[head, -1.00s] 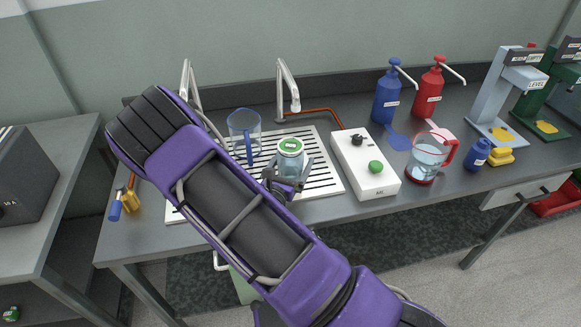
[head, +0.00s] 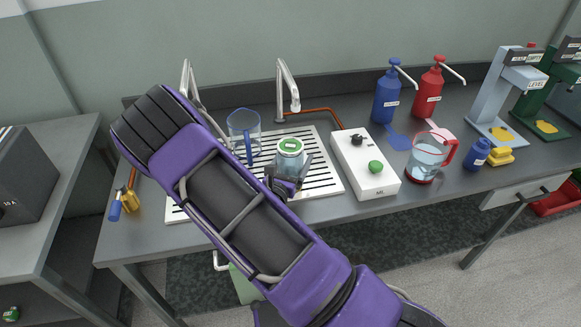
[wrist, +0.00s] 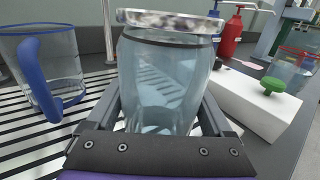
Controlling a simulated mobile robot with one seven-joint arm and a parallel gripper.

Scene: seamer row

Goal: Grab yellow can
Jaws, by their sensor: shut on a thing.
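No thing that I can clearly tell to be a yellow can is in view. My gripper (head: 289,172) is shut on a clear glass jar (wrist: 165,85), with one finger on each side of it. The jar is upright, and in the head view its lid (head: 290,145) shows a green top with a white label. In the wrist view the lid's rim looks speckled grey and white. The jar is at the striped drain board (head: 324,172); I cannot tell whether it touches the board. A small yellow-orange item (head: 131,201) lies at the bench's left end.
A blue-rimmed jug (head: 243,128) stands left of the jar, near two taps. A white box with a green knob (head: 375,167) is to the right.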

